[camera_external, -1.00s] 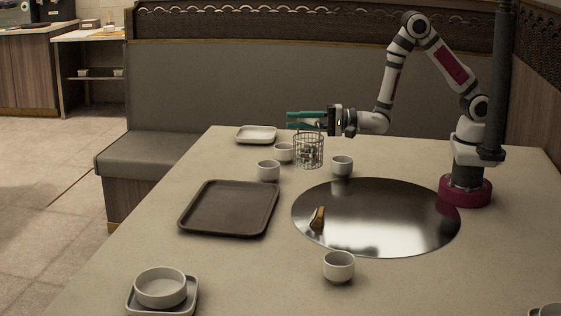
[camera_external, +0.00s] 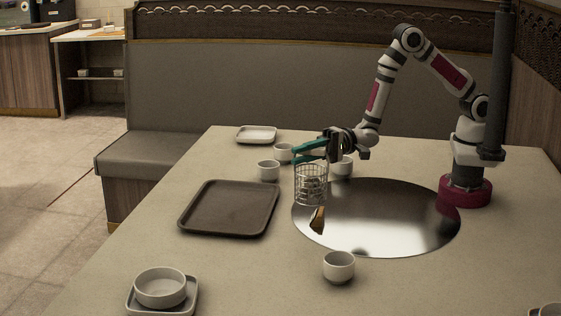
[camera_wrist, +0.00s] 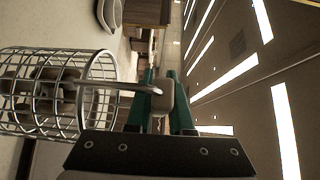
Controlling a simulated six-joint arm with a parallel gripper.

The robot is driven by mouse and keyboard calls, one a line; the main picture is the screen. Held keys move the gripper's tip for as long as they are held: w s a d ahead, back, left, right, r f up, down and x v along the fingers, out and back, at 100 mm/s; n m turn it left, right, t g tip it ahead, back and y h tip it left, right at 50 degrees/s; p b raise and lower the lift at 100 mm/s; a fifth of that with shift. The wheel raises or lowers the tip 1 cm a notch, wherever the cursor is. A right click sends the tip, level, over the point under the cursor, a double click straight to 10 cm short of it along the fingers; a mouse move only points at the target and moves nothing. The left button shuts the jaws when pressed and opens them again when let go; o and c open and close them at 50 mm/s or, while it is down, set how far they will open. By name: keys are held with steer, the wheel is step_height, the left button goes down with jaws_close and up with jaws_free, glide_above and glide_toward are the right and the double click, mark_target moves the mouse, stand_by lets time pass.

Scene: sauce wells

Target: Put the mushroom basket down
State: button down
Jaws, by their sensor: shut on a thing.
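The mushroom basket (camera_external: 311,187) is a wire mesh cylinder hanging from my gripper (camera_external: 312,150) in the outside view, near the left edge of the shiny round plate. My gripper has green fingers and is shut on the basket's handle. In the wrist view the basket (camera_wrist: 52,92) lies to the left with pale brown pieces inside. Its handle runs between the green fingers (camera_wrist: 163,100). I cannot tell whether the basket's bottom touches the table.
A brown tray (camera_external: 228,228) lies left of the basket. White cups stand close by (camera_external: 268,170), (camera_external: 284,153), (camera_external: 343,166), and another cup (camera_external: 339,266) is at the front. The round plate (camera_external: 400,215) has a brown piece (camera_external: 318,220) on its left side.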

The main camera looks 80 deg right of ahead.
steer(key=s+a+f, duration=0.1)
steer(key=a+f, duration=0.7)
steer(key=shift+s+f, duration=0.15)
steer(key=shift+f, duration=0.4)
steer(key=c, duration=0.8)
jaws_free()
